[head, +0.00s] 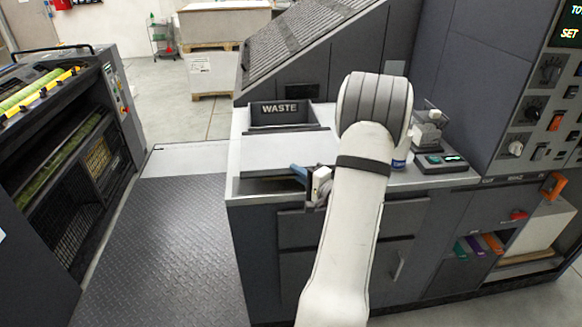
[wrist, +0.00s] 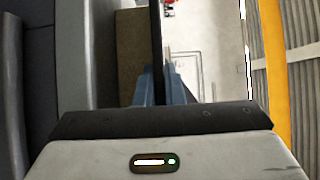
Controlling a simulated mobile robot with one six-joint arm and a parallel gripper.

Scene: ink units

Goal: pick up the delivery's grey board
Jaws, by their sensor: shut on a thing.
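The grey board (head: 285,150) shows in the head view as a flat, pale grey panel at the front of the counter, below the WASTE bin. My gripper (head: 302,174) is at its front right edge, with its blue fingers shut on it. In the wrist view, a thin dark strip (wrist: 157,45), which looks like the board edge-on, runs between the two blue fingers of my gripper (wrist: 158,88). My arm hides part of the counter to the right. I cannot tell whether the board touches the counter.
A dark WASTE bin (head: 281,113) stands behind the board on the counter (head: 236,130). A small device (head: 440,162) with a green light is to the right of my arm. A dark machine (head: 75,130) stands at the left, with clear patterned floor (head: 165,235) between.

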